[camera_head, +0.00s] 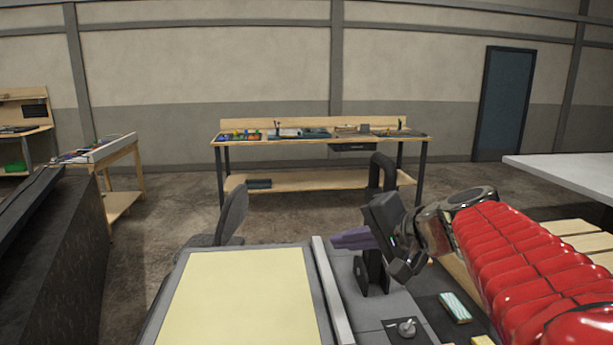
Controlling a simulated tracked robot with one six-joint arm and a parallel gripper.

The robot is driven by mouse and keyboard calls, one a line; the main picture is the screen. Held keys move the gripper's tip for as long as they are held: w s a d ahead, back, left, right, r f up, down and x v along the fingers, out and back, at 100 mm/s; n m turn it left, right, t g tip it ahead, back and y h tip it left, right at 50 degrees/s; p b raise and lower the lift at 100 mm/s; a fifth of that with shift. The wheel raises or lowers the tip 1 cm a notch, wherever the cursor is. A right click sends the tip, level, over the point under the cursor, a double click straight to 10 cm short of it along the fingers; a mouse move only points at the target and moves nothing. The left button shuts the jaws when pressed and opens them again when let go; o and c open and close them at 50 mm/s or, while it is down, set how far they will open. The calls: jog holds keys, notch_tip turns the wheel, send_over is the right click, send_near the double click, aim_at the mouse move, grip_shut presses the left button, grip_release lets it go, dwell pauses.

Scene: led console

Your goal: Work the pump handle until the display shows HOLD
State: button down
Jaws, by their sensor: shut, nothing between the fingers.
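My gripper hides where any lever would leave the bracket. I see no display text, so I cannot read HOLD.
A pale yellow panel (240,297) in a grey frame lies left of the bracket. A knob or switch (406,328) sits in front of the bracket, and a teal striped block (455,307) to the right. A workbench (290,139) stands far behind, across open floor.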

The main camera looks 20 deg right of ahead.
jog(key=s+d+r+m+t+h, duration=0.2)
jog(key=s+d+r+m, duration=0.1)
jog(key=d, duration=0.5)
jog(key=s+d+r+m+t+h, duration=0.2)
jog(key=d+r, duration=0.4)
jog(key=d, duration=0.3)
jog(key=shift+s+d+r+m+h, duration=0.15)
jog(key=shift+s+r+m+h, duration=0.3)
jog(key=shift+m, duration=0.65)
jog(key=shift+f, duration=0.2)
